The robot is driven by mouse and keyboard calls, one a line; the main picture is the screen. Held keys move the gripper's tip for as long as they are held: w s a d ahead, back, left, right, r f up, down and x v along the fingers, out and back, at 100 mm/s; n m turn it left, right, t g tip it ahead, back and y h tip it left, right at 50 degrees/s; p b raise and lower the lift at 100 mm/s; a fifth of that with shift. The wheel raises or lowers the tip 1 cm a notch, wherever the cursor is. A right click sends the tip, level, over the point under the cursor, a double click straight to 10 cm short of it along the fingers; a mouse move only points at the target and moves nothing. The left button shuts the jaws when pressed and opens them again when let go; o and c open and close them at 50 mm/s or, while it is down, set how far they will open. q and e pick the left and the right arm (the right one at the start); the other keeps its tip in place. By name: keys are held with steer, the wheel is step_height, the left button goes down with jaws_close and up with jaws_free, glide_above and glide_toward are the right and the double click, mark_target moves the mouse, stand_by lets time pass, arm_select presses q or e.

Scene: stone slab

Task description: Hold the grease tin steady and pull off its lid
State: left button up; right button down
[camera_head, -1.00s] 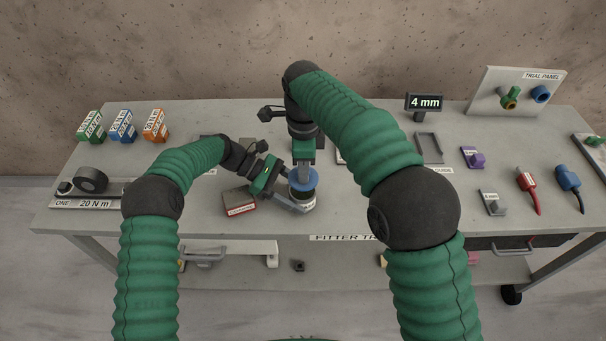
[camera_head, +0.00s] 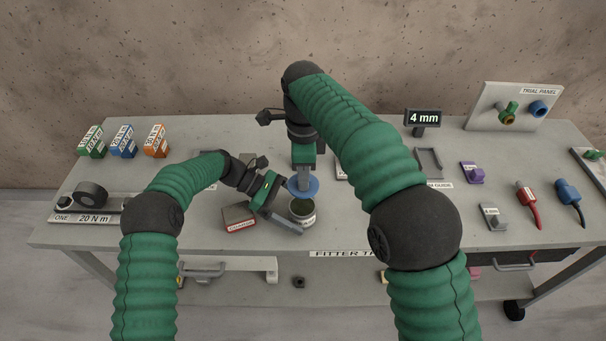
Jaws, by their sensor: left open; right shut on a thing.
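The grease tin (camera_head: 302,218) stands upright on the bench in front of me, with its dark open top showing. Its blue lid (camera_head: 313,190) is off the tin, just above and behind the rim in the picture. My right gripper (camera_head: 303,183) comes down from above and is shut on the lid; the lid hides part of its fingertips. My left gripper (camera_head: 286,212) is open at the tin's left side. Its near finger reaches past the tin's front left and looks apart from it; its other finger is mostly hidden.
A grey box with a red label (camera_head: 238,217) lies just left of my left gripper. Small boxes (camera_head: 123,140) stand at the back left, near a torque tool (camera_head: 91,193). A 4 mm display (camera_head: 422,119), a trial panel (camera_head: 520,105) and red and blue plugs (camera_head: 528,196) are at the right.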

arm_select(q)
steer(key=v, duration=1.2)
steer(key=shift+w+a+f, duration=0.1)
steer(key=shift+a+f, duration=0.05)
steer(key=shift+f, duration=0.05)
